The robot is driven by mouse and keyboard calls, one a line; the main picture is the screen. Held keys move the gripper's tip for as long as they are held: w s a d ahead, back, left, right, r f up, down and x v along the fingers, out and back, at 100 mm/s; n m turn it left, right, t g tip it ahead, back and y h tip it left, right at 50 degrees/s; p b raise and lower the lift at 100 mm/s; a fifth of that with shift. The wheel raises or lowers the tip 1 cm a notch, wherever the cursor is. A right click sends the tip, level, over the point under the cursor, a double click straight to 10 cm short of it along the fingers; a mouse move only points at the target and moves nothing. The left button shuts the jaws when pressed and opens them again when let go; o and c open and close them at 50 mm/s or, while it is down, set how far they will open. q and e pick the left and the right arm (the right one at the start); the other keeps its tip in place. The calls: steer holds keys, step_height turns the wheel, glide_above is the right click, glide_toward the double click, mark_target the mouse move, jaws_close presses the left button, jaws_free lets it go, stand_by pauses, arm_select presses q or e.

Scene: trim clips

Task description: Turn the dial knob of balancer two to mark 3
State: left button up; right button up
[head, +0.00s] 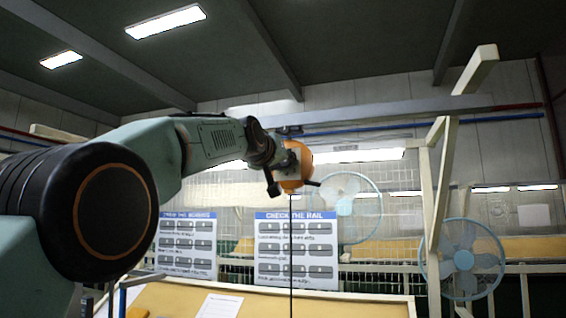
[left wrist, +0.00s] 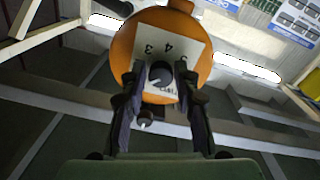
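An orange round balancer (head: 298,157) hangs from the overhead rail in the head view, with a thin cable running down from it. It fills the top middle of the left wrist view (left wrist: 122,46). Its pale plate (left wrist: 186,42) shows the marks 4 and 3 upside down; other marks are partly covered. The dark round dial knob (left wrist: 161,74) sits below these marks. My left gripper (left wrist: 160,70) has one finger on each side of the knob, close to it; contact is unclear. It also shows at the balancer in the head view (head: 288,160). No balancer number is readable. My right gripper is out of view.
A grey rail (head: 400,108) crosses overhead, with a wooden post frame (head: 448,180) at the right. Two fans (head: 463,260) and several posters (head: 297,250) stand behind. A wooden board with a paper sheet (head: 220,306) lies below.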

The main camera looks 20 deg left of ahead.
arm_select(q)
steer(key=shift+a, duration=0.1)
jaws_close()
steer(key=m+p, duration=0.2)
steer(key=m, duration=1.5)
steer(key=shift+r, duration=0.15)
steer(key=shift+m, duration=0.4)
stand_by(0.4)
